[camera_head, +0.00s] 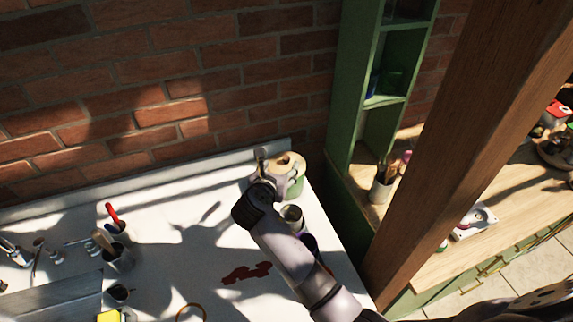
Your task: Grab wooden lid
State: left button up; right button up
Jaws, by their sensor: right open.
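The wooden lid (289,161) is a round, tan disc on top of a green canister (294,186) at the back right corner of the white counter. My right gripper (264,156) is at the lid's left side, with its arm reaching up from the lower right. Its jaws are open. The fingers are small and partly in shadow, and I cannot tell whether they touch the lid. My arm hides part of the canister's left side. My left gripper is not in view.
A metal cup (292,213) stands in front of the canister, close to my right arm. The brick wall (200,80) rises behind the counter (190,255). A green shelf (352,90) and a wooden post (478,140) stand to the right. Utensil holders (118,256) are at left.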

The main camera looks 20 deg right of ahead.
aim_at(286, 160)
jog(key=x, duration=0.4)
jog(key=shift+w+d+f, duration=0.1)
jog(key=shift+w, duration=0.15)
jog(key=shift+f+b, duration=0.1)
jog(key=shift+b, duration=0.3)
jog(key=w+f+b, duration=0.1)
jog(key=b, duration=0.1)
jog(key=w+d+f+b, duration=0.1)
jog(key=b, duration=0.2)
jog(key=shift+w+d+f+b, duration=0.1)
jog(key=shift+w+f+b, duration=0.1)
jog(key=shift+w+b, duration=0.1)
jog(key=shift+w+d+f+b, duration=0.15)
jog(key=shift+w+d+b, duration=0.15)
jog(key=shift+w+b, duration=0.3)
jog(key=shift+d, duration=0.1)
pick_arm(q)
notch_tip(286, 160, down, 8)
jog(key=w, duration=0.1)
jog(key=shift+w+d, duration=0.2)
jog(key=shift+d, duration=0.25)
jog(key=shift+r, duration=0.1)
pick_arm(e)
jog(key=shift+c, duration=0.4)
